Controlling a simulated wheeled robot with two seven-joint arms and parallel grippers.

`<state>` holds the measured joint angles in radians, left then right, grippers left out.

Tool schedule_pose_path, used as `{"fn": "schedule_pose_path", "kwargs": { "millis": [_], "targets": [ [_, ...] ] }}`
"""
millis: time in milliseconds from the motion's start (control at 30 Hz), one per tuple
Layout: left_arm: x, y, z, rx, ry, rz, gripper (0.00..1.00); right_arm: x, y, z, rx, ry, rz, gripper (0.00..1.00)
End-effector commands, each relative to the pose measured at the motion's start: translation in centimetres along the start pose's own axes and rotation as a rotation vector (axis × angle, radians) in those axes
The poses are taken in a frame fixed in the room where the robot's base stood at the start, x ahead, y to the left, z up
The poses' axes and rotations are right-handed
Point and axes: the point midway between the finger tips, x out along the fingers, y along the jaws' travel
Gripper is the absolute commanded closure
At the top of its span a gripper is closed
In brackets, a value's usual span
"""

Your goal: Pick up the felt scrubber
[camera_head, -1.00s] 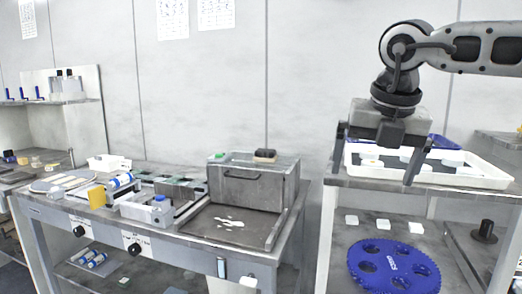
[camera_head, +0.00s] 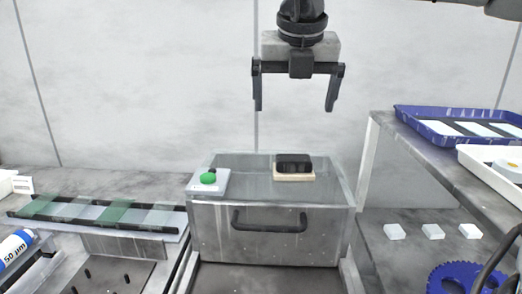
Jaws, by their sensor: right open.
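The felt scrubber (camera_head: 293,167), a black block on a pale tan base, lies on top of the metal box with a front handle (camera_head: 318,222), toward its back right. My right gripper (camera_head: 294,104) is open and empty, pointing down. It hangs above the box and the scrubber, clearly apart from them, with a finger to each side. My left gripper is not in view.
A small grey box with a green button (camera_head: 208,178) sits on the metal box's left. A glass-topped strip (camera_head: 100,213) lies left. At right are a shelf with a blue tray (camera_head: 440,138), a white tray (camera_head: 475,160), small white blocks (camera_head: 432,231) and a blue toothed disc (camera_head: 455,277).

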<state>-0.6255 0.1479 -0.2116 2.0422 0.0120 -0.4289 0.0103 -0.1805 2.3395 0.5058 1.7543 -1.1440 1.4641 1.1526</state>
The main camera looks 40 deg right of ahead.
Motion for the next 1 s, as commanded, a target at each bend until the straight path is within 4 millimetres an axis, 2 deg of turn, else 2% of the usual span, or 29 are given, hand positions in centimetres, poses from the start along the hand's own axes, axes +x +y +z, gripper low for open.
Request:
{"fn": "schedule_pose_path", "kwargs": {
  "millis": [133,333,500,767,900,1000],
  "targets": [
    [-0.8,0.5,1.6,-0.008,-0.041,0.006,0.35,2.3,-0.1,-0.1,-0.001,0.007,-0.001,0.0],
    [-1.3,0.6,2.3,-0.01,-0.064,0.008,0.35,6.7,-0.1,-0.1,-0.001,0.008,-0.003,0.0],
    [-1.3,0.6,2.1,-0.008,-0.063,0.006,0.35,9.5,-0.1,-0.1,0.0,0.006,-0.002,0.0],
    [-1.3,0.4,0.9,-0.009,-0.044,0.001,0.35,11.3,-0.2,-0.1,0.0,0.006,-0.002,0.0],
    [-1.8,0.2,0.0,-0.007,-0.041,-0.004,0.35,13.3,-0.6,-0.2,0.0,0.009,-0.002,0.0],
    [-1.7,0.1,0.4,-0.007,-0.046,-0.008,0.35,14.8,-0.6,-0.2,0.0,0.006,-0.002,0.0]
  ]
}}
